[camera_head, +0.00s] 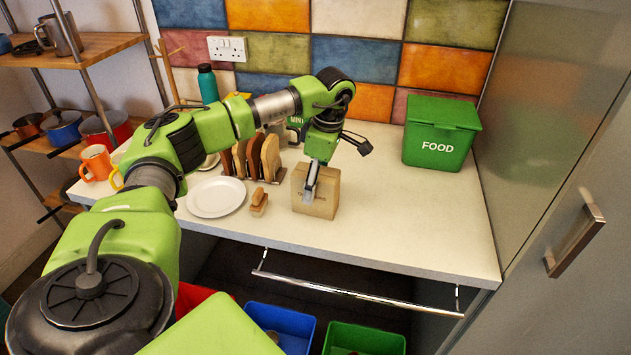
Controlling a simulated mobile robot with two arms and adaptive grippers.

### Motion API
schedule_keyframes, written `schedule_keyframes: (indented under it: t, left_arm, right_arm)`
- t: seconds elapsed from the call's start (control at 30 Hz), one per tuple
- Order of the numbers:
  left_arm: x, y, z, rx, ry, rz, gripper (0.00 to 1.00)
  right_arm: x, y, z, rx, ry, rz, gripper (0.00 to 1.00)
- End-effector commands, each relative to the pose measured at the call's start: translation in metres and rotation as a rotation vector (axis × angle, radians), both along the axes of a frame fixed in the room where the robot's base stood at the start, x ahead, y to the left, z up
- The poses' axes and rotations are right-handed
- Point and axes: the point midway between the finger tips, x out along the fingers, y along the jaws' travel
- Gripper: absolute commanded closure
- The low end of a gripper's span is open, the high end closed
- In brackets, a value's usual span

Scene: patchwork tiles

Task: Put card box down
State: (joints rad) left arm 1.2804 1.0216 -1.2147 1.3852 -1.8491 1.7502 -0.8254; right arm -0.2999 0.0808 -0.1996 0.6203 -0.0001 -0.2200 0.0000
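The card box (325,202) is a tan, upright box with dark lettering on its front. It is at the middle of the white counter (410,225), with its base at or just above the surface; I cannot tell if it touches. My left gripper (311,183) comes down onto the box from above. One finger lies in front of the box face, and the other is hidden behind it. The gripper appears closed around the box. My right gripper is not in view.
A green FOOD bin (441,133) stands at the back right. The counter right of the box is clear. A metal rail (350,292) runs below the edge.

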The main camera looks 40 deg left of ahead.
Motion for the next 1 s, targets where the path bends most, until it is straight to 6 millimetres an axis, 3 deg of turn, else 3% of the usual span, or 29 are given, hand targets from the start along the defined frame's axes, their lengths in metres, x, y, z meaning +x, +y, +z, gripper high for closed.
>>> schedule_keyframes:
  t: [0.2,0.33,0.37,0.77,1.0]
  left_arm:
    - [0.000,0.000,-0.001,0.000,0.000,0.000,0.39]
    - [0.000,0.000,-0.001,-0.001,0.000,0.000,0.70]
    - [0.000,0.000,-0.001,-0.001,0.000,0.000,0.72]
    - [0.001,0.000,0.001,-0.001,-0.003,0.000,0.74]
    - [0.002,0.000,0.022,-0.002,-0.007,0.000,0.74]
  right_arm:
    - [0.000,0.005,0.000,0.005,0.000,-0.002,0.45]
    - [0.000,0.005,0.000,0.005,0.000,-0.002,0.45]
    - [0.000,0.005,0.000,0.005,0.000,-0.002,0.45]
    - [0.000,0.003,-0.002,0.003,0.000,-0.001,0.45]
    - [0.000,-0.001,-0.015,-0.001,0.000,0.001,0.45]
